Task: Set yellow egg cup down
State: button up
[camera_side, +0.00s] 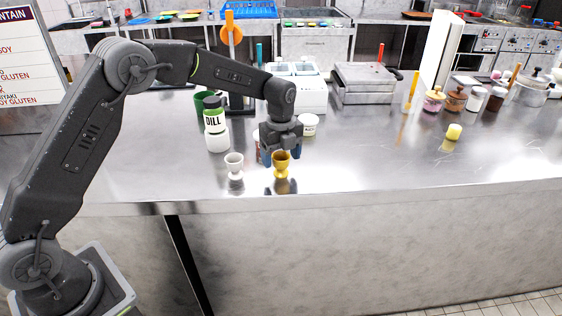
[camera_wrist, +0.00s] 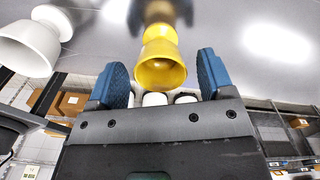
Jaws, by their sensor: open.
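The yellow egg cup (camera_side: 281,164) stands upright on the steel counter near its front edge, with its reflection below it. In the wrist view the yellow egg cup (camera_wrist: 161,62) lies between the two blue finger pads, with a gap on both sides. My gripper (camera_side: 281,156) is open around or just behind the cup; the side view does not show the exact depth. It also shows in the wrist view (camera_wrist: 160,78). A white egg cup (camera_side: 234,164) stands to the left of the yellow one, and it also shows at the upper left of the wrist view (camera_wrist: 30,42).
A dill jar (camera_side: 216,130) stands behind the white egg cup. A small white-lidded jar (camera_side: 308,125) is behind my gripper. The steel counter (camera_side: 370,160) is clear right of the cup.

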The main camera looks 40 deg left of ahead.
jog(key=s+r+n+t, duration=0.1)
jog(key=s+r+n, duration=0.2)
jog(key=r, duration=0.5)
jog(key=s+r+n, duration=0.2)
jog(key=s+r, duration=0.2)
jog(key=r, duration=0.5)
jog(key=s+f+n+t, duration=0.1)
jog(key=s+n+t, duration=0.3)
jog(key=s+n, duration=1.3)
jog(key=s, duration=0.8)
jog(key=shift+s+a+n+t, duration=0.3)
jog(key=shift+s+a, duration=0.05)
jog(key=shift+a, duration=0.05)
